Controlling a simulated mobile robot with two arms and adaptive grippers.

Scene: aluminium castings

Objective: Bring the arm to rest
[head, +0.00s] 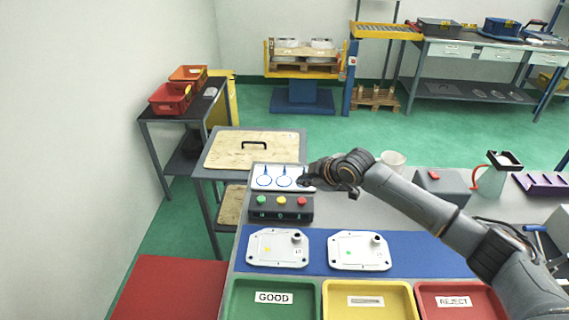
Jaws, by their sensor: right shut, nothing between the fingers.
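My right arm comes in from the right edge and reaches across the grey workbench (410,205). My right gripper (306,181) is at its far end, shut and empty. It hangs above the bench, over the right edge of a white panel with blue-ringed circles (263,183). A black box with green, yellow and red buttons (281,213) stands just in front of it. Whether the fingertips touch the panel cannot be told. My left gripper is not in view.
Two white castings (278,260) (360,262) lie on a blue mat (425,247). Green (245,307), yellow (395,303) and red (455,306) trays line the front. A grey block (441,186), a white cup (393,157) and a bottle (492,182) stand beyond my arm.

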